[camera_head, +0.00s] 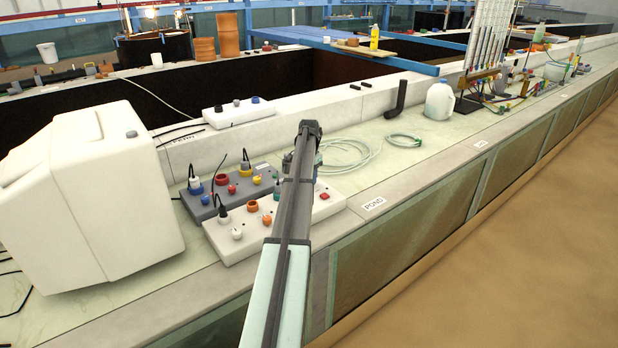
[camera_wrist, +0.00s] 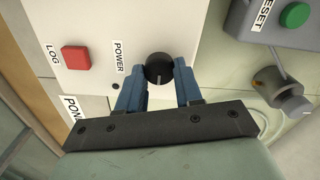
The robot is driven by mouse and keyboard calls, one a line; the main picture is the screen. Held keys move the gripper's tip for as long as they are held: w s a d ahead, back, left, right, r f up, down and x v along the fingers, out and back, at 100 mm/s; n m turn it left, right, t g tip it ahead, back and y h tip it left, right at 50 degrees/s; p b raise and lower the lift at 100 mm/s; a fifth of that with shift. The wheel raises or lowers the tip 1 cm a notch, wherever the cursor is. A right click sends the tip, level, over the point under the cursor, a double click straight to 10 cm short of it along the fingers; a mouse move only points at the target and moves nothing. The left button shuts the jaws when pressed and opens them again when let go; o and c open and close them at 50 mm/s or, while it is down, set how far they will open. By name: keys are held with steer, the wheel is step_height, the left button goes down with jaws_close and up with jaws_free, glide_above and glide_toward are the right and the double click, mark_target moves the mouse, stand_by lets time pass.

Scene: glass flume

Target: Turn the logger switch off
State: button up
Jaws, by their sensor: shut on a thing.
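In the wrist view, a round black knob (camera_wrist: 159,66) with a pale line on it sits on a white panel (camera_wrist: 125,25), next to the label POWER (camera_wrist: 118,56). The blue fingers of my gripper (camera_wrist: 160,82) are on both sides of the knob and shut on it. The pale line points toward the gripper's base. In the head view, the white switch box (camera_head: 228,243) lies on the bench, and my arm hides part of it, with the knob and fingertips out of sight.
A red button (camera_wrist: 76,57) marked LOG is left of the knob. A grey box (camera_wrist: 270,28) with a green RESET button (camera_wrist: 294,15) is to the right. A large white case (camera_head: 90,190) stands at left. Coiled tubing (camera_head: 348,157) and a jug (camera_head: 439,101) lie beyond my arm.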

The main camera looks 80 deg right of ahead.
steer(key=n, duration=0.4)
steer(key=shift+n, duration=0.3)
steer(key=n, duration=0.4)
steer(key=shift+w+n, duration=0.1)
steer(key=shift+n, duration=0.2)
steer(key=n, duration=0.4)
steer(key=shift+n, duration=0.3)
steer(key=shift+w+n, duration=0.1)
steer(key=shift+n, duration=2)
steer(key=o, duration=1)
steer(key=shift+o, duration=0.2)
steer(key=shift+r, duration=0.1)
